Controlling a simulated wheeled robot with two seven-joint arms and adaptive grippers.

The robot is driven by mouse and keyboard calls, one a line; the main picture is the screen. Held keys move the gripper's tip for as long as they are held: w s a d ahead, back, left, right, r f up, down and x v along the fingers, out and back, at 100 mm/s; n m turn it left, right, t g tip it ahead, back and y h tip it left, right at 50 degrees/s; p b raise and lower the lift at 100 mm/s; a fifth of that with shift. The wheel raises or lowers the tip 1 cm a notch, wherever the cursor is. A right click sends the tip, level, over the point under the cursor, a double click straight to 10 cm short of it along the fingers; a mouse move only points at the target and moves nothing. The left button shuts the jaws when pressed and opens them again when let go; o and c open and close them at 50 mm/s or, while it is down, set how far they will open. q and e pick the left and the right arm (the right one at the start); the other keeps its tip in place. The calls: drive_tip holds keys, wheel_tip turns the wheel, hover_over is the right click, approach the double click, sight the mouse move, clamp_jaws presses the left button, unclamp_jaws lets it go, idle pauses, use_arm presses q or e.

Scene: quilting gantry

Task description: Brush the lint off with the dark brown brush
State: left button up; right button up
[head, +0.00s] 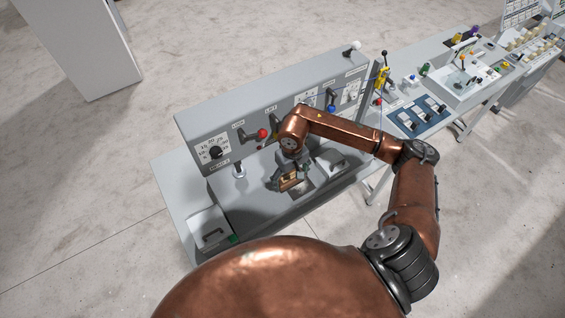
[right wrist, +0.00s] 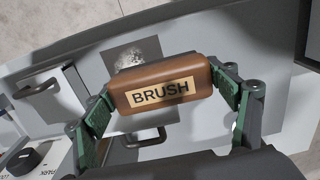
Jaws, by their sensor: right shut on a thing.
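The brown brush (right wrist: 160,88), with a tan label reading BRUSH, is in my right gripper (right wrist: 166,91). The green-padded fingers are shut on its two ends. In the head view the brush (head: 289,181) shows small below my right gripper (head: 290,166), over the grey bench top. In the right wrist view a dark square patch with pale grey fuzz, which looks like the lint (right wrist: 140,50), lies just beyond the brush. The brush covers part of the patch, and I cannot tell whether its bristles touch it. My left gripper is not in view.
A grey upright panel (head: 228,112) with a dial, levers and a red knob (head: 262,133) stands behind the brush. A handled grey box (head: 210,229) is at the bench's left end. Another bench with a blue panel (head: 419,117) stands to the right. Open floor surrounds them.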

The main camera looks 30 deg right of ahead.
sight(289, 192)
drive_tip(key=shift+w+d+f, duration=0.15)
drive_tip(key=shift+w+d, duration=0.05)
drive_tip(key=shift+w, duration=0.1)
drive_tip(key=shift+f, duration=0.3)
drive_tip(key=shift+a+f, duration=0.15)
drive_tip(key=shift+f, duration=0.15)
drive_tip(key=shift+w+a+f+b, duration=0.15)
drive_tip(key=shift+f+b, duration=0.2)
drive_tip(key=shift+f, duration=1.85)
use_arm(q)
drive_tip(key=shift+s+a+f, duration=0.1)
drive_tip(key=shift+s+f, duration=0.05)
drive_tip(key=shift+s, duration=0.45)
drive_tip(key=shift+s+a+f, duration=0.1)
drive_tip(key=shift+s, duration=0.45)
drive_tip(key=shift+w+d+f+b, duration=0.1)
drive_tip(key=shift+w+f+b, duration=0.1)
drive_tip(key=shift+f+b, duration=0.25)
use_arm(e)
drive_tip(key=shift+f, duration=0.45)
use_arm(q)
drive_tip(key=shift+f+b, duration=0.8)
use_arm(e)
drive_tip(key=shift+f, duration=0.65)
